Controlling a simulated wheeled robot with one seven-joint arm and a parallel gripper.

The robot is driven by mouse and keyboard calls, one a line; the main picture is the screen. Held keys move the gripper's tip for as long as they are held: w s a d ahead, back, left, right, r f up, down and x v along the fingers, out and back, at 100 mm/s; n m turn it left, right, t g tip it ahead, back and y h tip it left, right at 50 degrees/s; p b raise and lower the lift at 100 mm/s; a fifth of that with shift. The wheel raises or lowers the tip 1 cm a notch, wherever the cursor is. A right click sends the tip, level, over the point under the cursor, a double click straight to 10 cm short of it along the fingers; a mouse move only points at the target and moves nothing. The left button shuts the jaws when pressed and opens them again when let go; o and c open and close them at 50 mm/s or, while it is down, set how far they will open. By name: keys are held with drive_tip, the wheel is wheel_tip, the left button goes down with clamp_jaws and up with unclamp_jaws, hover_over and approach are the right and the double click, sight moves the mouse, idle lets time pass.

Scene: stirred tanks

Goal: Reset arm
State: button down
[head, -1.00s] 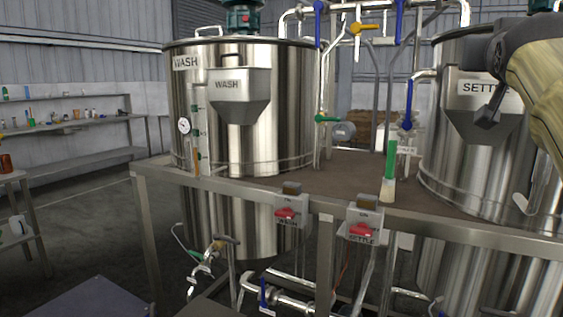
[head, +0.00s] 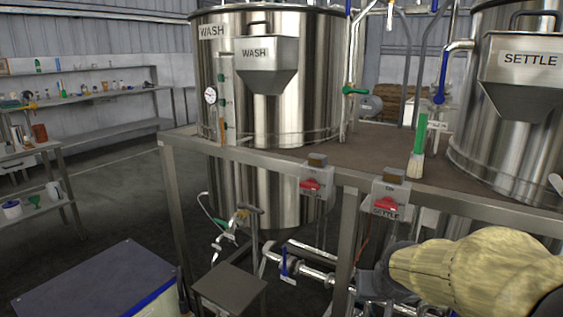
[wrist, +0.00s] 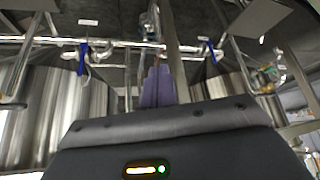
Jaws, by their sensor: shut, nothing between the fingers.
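My gripper (wrist: 158,84) shows in the wrist view as purple fingers, close together above a dark housing with small lights. They are shut with nothing seen between them. In the head view my arm, in a tan sleeve, reaches in from the lower right, in front of the platform's lower frame. Its dark end is low, below the SETTLE switch box (head: 390,193), and the fingertips cannot be made out there.
The WASH tank (head: 300,90) and SETTLE tank (head: 520,150) stand in a steel-framed platform (head: 250,161). A green-handled brush (head: 420,145) stands at its edge. Pipes (head: 310,277) run below. A blue-edged box top (head: 95,285) is at lower left, and shelves (head: 90,97) stand behind.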

drive_tip(key=s+a+f+n+g, duration=0.1)
drive_tip(key=s+a+f+g, duration=0.35)
drive_tip(key=s+f, duration=0.7)
wheel_tip(320, 180, up, 33)
drive_tip(key=p, duration=3.1)
drive_tip(key=shift+w+f+t+y+p, duration=0.15)
drive_tip(key=shift+w+t+y+p, duration=0.15)
drive_tip(key=shift+t+y+p, duration=0.1)
drive_tip(key=shift+a, duration=0.1)
